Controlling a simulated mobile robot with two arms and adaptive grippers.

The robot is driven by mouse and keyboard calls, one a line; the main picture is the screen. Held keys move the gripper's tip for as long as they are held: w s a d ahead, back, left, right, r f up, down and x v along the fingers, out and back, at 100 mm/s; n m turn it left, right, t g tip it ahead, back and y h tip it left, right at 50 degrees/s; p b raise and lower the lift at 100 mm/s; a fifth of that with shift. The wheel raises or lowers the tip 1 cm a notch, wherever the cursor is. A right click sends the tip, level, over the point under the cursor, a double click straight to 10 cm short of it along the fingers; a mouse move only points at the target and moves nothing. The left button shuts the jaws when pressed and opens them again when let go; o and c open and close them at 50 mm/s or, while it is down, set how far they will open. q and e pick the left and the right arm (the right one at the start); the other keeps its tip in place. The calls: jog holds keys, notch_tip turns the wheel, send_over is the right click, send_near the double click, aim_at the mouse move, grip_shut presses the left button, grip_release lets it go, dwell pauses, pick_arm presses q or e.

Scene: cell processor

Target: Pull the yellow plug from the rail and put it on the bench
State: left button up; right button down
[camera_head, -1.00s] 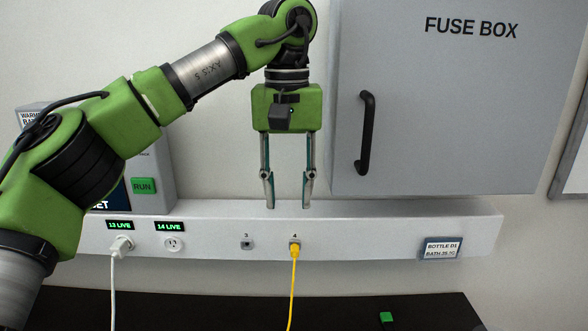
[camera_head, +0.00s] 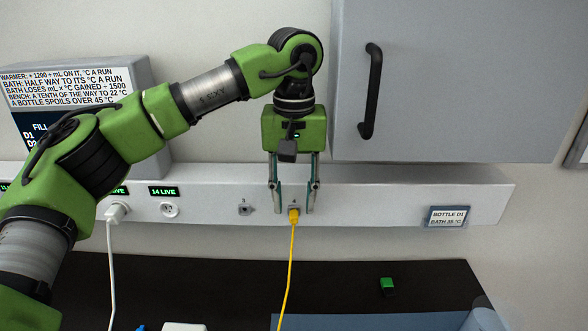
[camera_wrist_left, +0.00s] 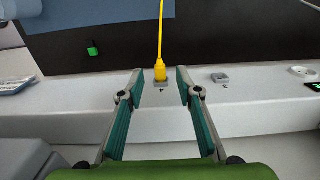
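The yellow plug (camera_head: 294,215) sits in socket 4 of the white rail (camera_head: 380,205), with its yellow cable (camera_head: 288,270) hanging down over the bench (camera_head: 220,290). My left gripper (camera_head: 294,211) is open, with its fingers pointing down on either side of the plug. In the left wrist view the plug (camera_wrist_left: 160,73) lies between and just beyond the open fingertips (camera_wrist_left: 158,88), with a gap on both sides. The gripper holds nothing. My right gripper is not in view.
A white plug (camera_head: 117,212) with a white cable is in a socket to the left. Socket 3 (camera_head: 245,208) is empty. A small green block (camera_head: 387,286) lies on the dark bench. A blue-grey mat (camera_head: 400,320) is at the front. The fuse box (camera_head: 450,80) hangs above right.

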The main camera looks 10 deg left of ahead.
aim_at(294, 215)
pick_arm(q)
jog(key=shift+f, duration=1.45)
grip_shut()
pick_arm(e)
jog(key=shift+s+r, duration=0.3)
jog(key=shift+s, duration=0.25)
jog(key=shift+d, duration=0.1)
